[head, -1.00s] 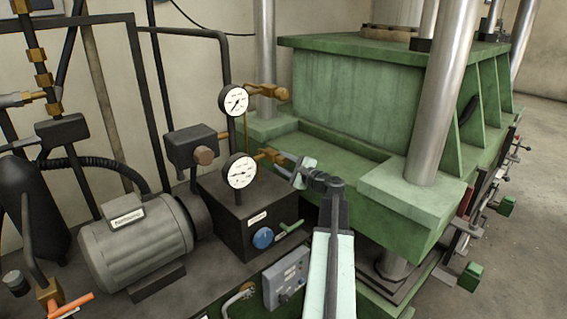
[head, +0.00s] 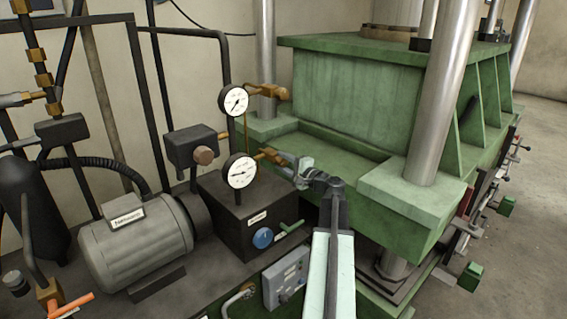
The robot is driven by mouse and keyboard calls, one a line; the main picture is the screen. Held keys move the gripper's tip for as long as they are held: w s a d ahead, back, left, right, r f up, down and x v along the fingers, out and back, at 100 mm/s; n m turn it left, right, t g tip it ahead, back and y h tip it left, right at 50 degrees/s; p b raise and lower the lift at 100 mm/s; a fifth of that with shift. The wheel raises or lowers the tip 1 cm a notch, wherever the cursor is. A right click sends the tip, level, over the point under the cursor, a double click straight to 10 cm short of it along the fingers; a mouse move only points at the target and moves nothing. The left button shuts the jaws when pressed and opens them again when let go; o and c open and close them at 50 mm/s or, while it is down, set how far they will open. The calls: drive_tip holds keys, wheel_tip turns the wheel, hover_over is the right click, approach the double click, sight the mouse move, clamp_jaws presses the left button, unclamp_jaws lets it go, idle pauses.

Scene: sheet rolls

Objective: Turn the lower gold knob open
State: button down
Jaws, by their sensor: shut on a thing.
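The lower gold knob (head: 269,154) sits on a short gold fitting just right of the lower white gauge (head: 239,171). My gripper (head: 280,157) reaches in from the right at the end of my arm. Its fingers are shut on the lower gold knob and partly hide it. The upper gold knob (head: 282,93) is on a similar fitting right of the upper white gauge (head: 233,101), clear of my gripper.
The green press (head: 350,97) stands close behind and right of my gripper, with a steel column (head: 440,90) nearer. A black box (head: 235,213) with a blue knob (head: 262,238) lies below. A grey motor (head: 135,240) is at left.

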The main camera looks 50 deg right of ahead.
drive_tip(key=c, duration=0.9)
unclamp_jaws()
drive_tip(key=s, duration=0.8)
drive_tip(key=shift+a, duration=0.3)
drive_tip(key=shift+w, duration=0.1)
